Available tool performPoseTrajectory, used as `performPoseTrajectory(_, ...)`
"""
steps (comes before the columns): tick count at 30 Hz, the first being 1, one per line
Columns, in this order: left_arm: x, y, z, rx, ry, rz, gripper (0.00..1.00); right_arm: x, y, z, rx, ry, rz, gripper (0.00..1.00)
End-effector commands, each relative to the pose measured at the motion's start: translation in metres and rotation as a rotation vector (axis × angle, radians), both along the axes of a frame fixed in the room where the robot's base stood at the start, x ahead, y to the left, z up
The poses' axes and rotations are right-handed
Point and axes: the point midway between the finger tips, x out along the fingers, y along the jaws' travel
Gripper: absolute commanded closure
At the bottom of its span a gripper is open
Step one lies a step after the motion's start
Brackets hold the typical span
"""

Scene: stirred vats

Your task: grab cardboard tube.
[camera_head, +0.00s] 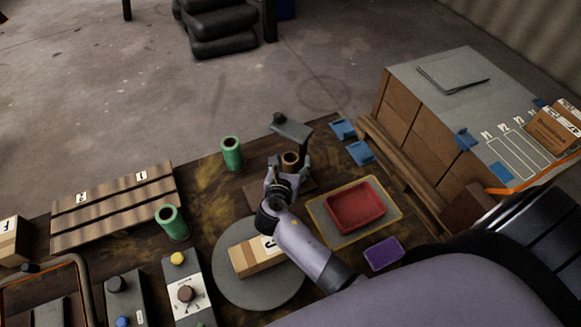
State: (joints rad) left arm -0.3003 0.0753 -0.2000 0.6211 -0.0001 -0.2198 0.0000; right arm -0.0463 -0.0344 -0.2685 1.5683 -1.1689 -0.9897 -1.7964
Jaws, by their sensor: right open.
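A short brown cardboard tube (290,158) stands upright near the far edge of the dark wooden table, on or beside a brown square patch. My right gripper (289,167) is open at the tube, with one finger to the left of it and one to the right. The lower part of the tube is hidden by the gripper. I cannot tell whether the fingers touch it. My left gripper is not in view.
Green tubes (231,153) (172,222) stand to the left. A dark stand (291,128) rises just behind the brown tube. A box (257,255) lies on a round grey disc (230,286). A red tray (355,205) and purple block (384,253) are right.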

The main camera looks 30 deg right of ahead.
Motion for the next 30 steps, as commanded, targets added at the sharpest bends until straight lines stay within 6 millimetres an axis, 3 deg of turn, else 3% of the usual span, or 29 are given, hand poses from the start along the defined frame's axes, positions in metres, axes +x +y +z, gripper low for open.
performPoseTrajectory(9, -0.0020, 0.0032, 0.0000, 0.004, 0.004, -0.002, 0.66, 0.0031, -0.0029, -0.0022, 0.001, 0.000, 0.000, 0.40)
performPoseTrajectory(30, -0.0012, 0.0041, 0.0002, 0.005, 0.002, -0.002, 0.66, 0.0030, -0.0024, -0.0020, 0.001, 0.000, 0.000, 0.86)
